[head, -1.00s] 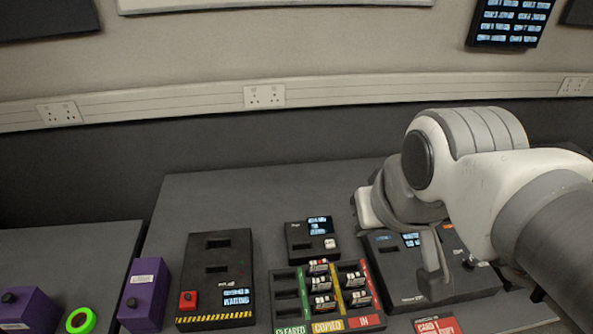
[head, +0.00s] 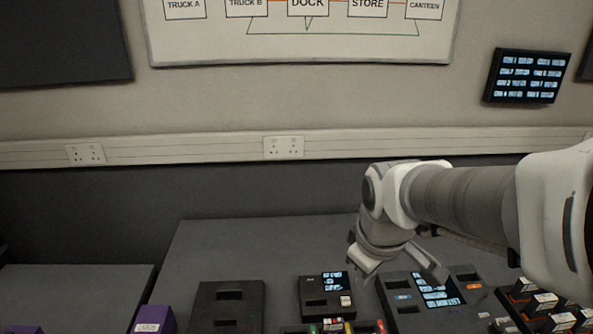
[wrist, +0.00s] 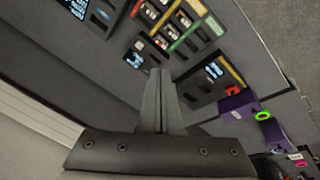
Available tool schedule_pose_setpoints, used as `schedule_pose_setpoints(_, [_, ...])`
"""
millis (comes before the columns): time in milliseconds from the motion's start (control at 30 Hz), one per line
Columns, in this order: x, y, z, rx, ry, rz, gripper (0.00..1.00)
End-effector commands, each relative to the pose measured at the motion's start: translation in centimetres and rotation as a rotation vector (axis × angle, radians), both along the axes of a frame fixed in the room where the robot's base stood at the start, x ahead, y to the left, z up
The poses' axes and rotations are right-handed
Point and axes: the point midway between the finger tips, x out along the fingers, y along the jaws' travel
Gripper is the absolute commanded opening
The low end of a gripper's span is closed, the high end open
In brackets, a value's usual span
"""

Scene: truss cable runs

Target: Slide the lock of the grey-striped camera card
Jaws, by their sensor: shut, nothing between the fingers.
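My gripper (head: 441,277) is shut and empty, above the rear of the wide dark reader unit (head: 408,308) in the head view. Its closed fingers also show in the wrist view (wrist: 160,73), with nothing between them. Several small cards with white labels sit in a slotted tray (wrist: 199,8) with green, yellow and red strips in the wrist view. Only the tray's top edge shows in the head view. More labelled cards (head: 545,299) stand in a holder at the lower right. I cannot tell which card has grey stripes, and no card lock is clear.
A small dark unit with a screen (head: 316,286) stands left of the reader. A slotted black unit (head: 230,300) is farther left, beside a purple box (head: 153,319). A green ring (wrist: 262,115) shows in the wrist view. The rear bench surface (head: 265,243) is clear.

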Motion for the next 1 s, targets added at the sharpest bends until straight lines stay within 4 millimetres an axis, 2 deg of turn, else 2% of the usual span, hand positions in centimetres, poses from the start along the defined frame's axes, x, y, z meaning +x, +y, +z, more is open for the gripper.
schedule_pose_setpoints(33, [0.8, 0.0, -1.7, -0.019, 0.035, 0.063, 0.00])
schedule_pose_setpoints(300, [4.4, 0.3, -9.3, -0.093, 0.163, 0.437, 0.00])
schedule_pose_setpoints(500, [6.0, 0.7, -15.6, -0.109, 0.242, 0.708, 0.00])
schedule_pose_setpoints(600, [6.4, 0.9, -18.1, -0.108, 0.267, 0.816, 0.00])
schedule_pose_setpoints(733, [6.6, 1.1, -20.2, -0.105, 0.284, 0.905, 0.00])
schedule_pose_setpoints(1000, [6.7, 1.2, -21.8, -0.104, 0.289, 0.946, 0.00])
